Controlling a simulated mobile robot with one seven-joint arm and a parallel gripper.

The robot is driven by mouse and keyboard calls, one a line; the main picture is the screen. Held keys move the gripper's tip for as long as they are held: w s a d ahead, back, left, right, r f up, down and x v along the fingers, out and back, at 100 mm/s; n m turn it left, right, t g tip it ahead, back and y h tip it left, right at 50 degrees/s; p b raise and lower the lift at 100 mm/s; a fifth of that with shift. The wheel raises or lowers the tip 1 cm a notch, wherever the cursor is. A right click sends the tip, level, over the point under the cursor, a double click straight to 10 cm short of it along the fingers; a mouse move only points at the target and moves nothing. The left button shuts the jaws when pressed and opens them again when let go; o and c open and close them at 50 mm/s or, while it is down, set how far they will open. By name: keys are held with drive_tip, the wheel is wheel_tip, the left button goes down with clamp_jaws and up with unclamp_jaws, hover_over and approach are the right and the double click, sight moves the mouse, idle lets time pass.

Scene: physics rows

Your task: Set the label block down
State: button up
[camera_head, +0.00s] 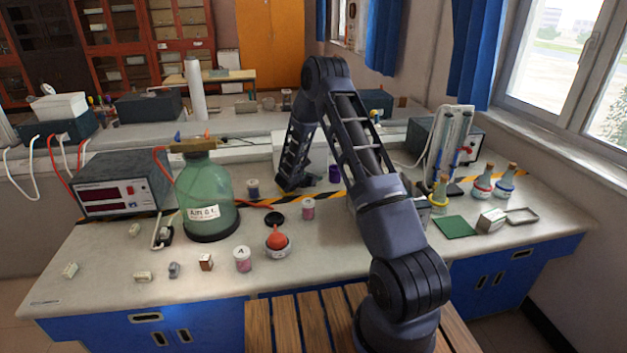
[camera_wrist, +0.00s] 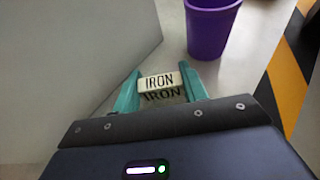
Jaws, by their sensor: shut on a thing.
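The label block (camera_wrist: 161,87) is a small pale block marked IRON on two faces. In the wrist view it sits between the teal fingers of my gripper (camera_wrist: 161,90), which is shut on it. The block is close to the pale grey surface, but I cannot tell if it touches. In the head view my gripper (camera_head: 290,184) points down over the middle of the bench (camera_head: 340,235); its fingers and the block cannot be made out there.
A purple cup (camera_wrist: 211,28) stands just beyond the block, to the right; the head view shows it too (camera_head: 334,173). A large grey panel (camera_wrist: 70,60) rises at left. Striped tape (camera_wrist: 292,70) runs at right. A green jar (camera_head: 207,190) and small blocks stand at left.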

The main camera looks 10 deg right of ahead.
drive_tip(key=shift+f, duration=0.45)
drive_tip(key=shift+f, duration=0.1)
drive_tip(key=o, duration=1)
